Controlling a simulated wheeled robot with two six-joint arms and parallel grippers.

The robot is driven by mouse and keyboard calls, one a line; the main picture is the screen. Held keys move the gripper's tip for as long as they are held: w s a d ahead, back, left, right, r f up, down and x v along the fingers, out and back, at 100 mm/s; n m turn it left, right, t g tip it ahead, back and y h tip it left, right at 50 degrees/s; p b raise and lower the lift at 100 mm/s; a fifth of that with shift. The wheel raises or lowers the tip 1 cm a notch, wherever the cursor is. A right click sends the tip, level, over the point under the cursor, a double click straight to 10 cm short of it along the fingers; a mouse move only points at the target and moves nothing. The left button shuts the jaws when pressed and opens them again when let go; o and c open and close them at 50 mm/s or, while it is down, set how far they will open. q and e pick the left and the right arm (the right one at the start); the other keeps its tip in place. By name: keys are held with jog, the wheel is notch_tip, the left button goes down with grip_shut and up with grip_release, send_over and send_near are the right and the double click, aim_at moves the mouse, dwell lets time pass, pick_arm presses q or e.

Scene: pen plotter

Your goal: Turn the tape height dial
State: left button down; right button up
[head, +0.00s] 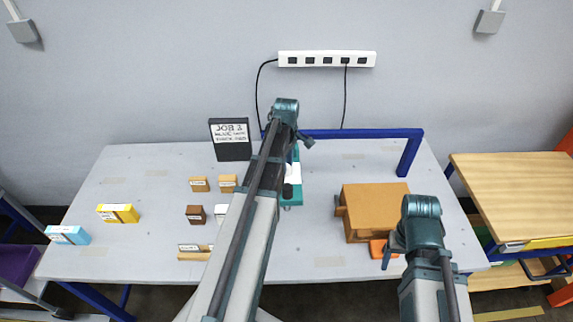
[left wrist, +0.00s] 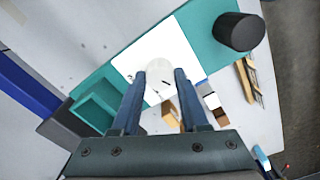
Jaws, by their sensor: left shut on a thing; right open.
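A teal plotter (head: 291,200) stands mid-table, partly hidden behind my left arm. The left wrist view shows its teal body with a white panel (left wrist: 140,68) on top. A pale round dial (left wrist: 163,72) with a small dark mark sits on that panel. My left gripper (left wrist: 161,78) has its two fingers at the dial's opposite sides, shut on it. In the head view my left gripper (head: 299,140) is over the plotter's far end, and the dial is hidden there. My right gripper (head: 388,255) is open and empty at the table's front right.
A black cylinder (left wrist: 236,31) stands on the plotter's other end. A brown box (head: 375,207) and an orange item (head: 377,249) lie near my right gripper. Small blocks, including a yellow one (head: 118,213), stand on the left. A black job sign (head: 231,147) and a blue frame (head: 365,133) stand behind.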

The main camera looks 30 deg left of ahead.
dwell(0.4)
pick_arm(q)
jog(key=shift+c, duration=2.1)
grip_release()
notch_tip(320, 180, up, 14)
jog(key=p, duration=1.3)
jog(key=shift+p, duration=0.4)
jog(key=shift+f, duration=0.15)
